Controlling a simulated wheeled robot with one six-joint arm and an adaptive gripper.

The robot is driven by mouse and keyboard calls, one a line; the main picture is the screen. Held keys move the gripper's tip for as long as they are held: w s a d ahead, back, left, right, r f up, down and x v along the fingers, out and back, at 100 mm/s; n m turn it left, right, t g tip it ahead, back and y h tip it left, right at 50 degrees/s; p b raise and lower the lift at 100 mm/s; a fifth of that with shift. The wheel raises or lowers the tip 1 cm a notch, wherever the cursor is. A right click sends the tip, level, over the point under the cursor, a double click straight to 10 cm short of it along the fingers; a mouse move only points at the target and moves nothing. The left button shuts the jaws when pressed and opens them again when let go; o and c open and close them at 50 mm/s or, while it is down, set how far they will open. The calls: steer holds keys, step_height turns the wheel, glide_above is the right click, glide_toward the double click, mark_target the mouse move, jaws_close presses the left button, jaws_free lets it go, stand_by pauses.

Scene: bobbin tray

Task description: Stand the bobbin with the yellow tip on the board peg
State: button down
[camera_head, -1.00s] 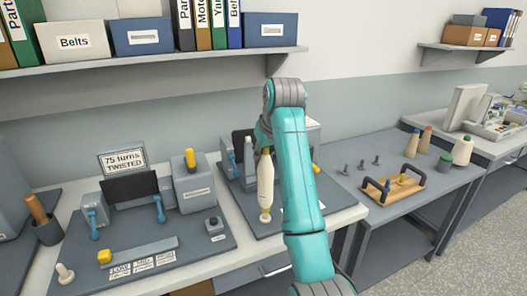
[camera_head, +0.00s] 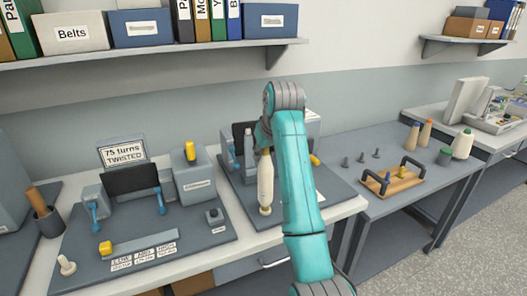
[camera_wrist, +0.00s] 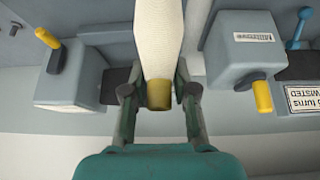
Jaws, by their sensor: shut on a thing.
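The bobbin (camera_head: 265,180) is pale, long and upright, with its yellow tip at the top. My gripper (camera_wrist: 158,98) is shut on it near the yellow tip, which shows between the fingers in the wrist view (camera_wrist: 159,95). In the head view the bobbin's lower end overlaps a small cream round piece (camera_head: 265,211) on the dark board (camera_head: 242,199). I cannot tell whether they touch. My arm hides part of that board.
A grey machine with a yellow lever (camera_head: 190,151) stands left.

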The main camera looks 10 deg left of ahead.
steer(key=shift+f, duration=0.15)
steer(key=c, duration=0.8)
jaws_free()
steer(key=v, duration=0.7)
steer(key=shift+s, duration=0.1)
